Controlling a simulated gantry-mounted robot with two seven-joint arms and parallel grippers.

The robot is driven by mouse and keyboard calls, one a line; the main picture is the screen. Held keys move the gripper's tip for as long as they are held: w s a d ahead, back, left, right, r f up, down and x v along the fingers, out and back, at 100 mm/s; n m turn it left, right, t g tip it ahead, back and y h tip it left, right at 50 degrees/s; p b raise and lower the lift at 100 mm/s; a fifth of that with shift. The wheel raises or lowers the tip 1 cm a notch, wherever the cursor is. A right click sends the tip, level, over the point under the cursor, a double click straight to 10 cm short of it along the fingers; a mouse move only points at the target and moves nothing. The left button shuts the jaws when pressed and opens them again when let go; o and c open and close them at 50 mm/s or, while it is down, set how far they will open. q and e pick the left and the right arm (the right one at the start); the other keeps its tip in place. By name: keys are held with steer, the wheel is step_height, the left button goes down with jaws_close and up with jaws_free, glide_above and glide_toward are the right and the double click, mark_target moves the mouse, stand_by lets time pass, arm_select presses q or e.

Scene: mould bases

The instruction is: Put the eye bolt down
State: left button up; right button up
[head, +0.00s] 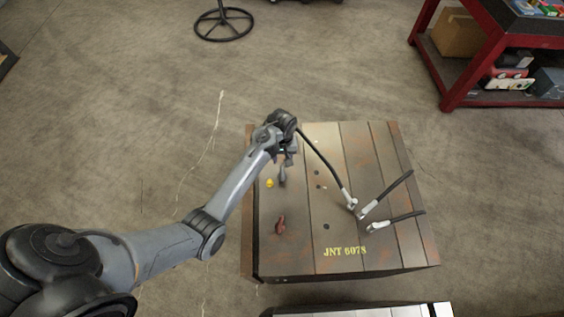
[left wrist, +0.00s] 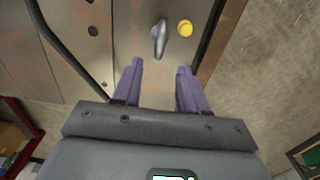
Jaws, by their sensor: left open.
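A grey metal piece that looks like the eye bolt (left wrist: 159,38) is on the top of the mould base, just beyond my fingertips in the left wrist view. In the head view the eye bolt (head: 283,175) shows below my left gripper (head: 289,157), near the block's left side. My left gripper is open, its two purple fingers (left wrist: 158,78) apart with nothing between them. The mould base (head: 296,258) is a large steel block marked JNT 6078. I cannot tell whether the bolt sits in a hole. My right gripper is not in view.
A yellow cap (head: 269,183) lies beside the eye bolt, and a dark red piece (head: 280,224) lies nearer the front. A red shelf (head: 428,62) stands at the back right.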

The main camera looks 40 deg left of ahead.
arm_select(q)
steer(key=s+d+r+m+t, duration=0.1)
steer(key=s+d+r+m, duration=0.2)
steer(key=s, duration=0.5)
steer(key=s+d+r+m+t, duration=0.1)
steer(key=s+d+r+m, duration=0.2)
steer(key=s, duration=0.6)
steer(key=s+d+r+m+t, duration=0.1)
steer(key=s+d+m, duration=0.3)
steer(key=s, duration=0.4)
steer(key=shift+s+d+r+t, duration=0.3)
steer(key=shift+s+r, duration=0.1)
steer(key=shift+r, duration=0.5)
steer(key=shift+r, duration=0.1)
step_height(320, 180, up, 15)
steer(key=p, duration=1.5)
steer(key=shift+r+p, duration=0.2)
steer(key=shift+p, duration=0.1)
steer(key=shift+f, duration=0.1)
